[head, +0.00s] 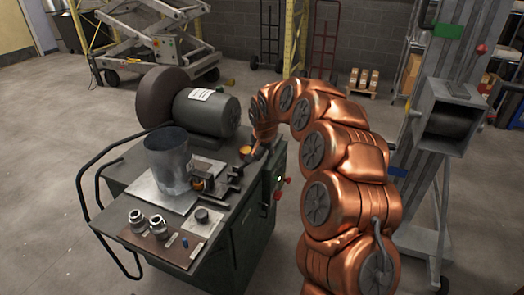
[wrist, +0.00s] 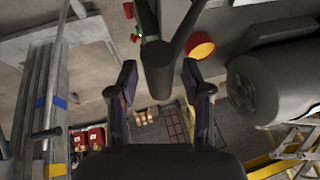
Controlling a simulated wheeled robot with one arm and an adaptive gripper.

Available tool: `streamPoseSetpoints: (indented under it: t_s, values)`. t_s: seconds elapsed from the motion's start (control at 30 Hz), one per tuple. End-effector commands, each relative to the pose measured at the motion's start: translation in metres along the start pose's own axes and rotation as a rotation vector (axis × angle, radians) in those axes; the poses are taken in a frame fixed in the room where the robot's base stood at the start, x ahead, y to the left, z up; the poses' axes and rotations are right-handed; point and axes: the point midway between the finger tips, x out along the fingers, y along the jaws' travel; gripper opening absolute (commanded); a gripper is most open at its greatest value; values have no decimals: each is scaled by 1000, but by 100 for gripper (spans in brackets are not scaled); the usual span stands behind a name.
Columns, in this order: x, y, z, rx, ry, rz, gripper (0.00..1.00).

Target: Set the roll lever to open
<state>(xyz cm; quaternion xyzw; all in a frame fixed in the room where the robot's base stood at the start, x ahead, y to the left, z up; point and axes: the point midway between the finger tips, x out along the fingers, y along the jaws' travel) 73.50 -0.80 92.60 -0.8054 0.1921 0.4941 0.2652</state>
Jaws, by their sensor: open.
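A dark lever (wrist: 160,72) with a rounded end lies between the two fingers of my gripper (wrist: 161,80) in the wrist view. The gripper is open, with a gap visible on both sides of the lever. I cannot tell the lever's set position. In the head view, my gripper (head: 254,158) is small and dark, low over the back right of the machine bench (head: 130,185). The lever cannot be made out clearly there. A red and orange knob (wrist: 201,46) is right of the lever in the wrist view.
A grey motor (head: 207,113) with a dark disc stands behind the gripper. A metal cylinder (head: 168,160) stands on a plate left of it. Metal fittings (head: 146,223) lie on the bench's front. A grey column (head: 455,50) stands to the right. Floor on the left is clear.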

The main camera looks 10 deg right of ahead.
Motion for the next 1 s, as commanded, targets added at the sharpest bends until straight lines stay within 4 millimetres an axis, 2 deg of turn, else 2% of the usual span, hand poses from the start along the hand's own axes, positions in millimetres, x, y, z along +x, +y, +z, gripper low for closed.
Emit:
streamPoseSetpoints:
  t_s: [0.1,0.57,1.0]
  values:
    - [0,0,0,0,0,0,50]
    - [-1,0,0,0,0,0,2]
    - [-1,0,0,-1,1,0,0]
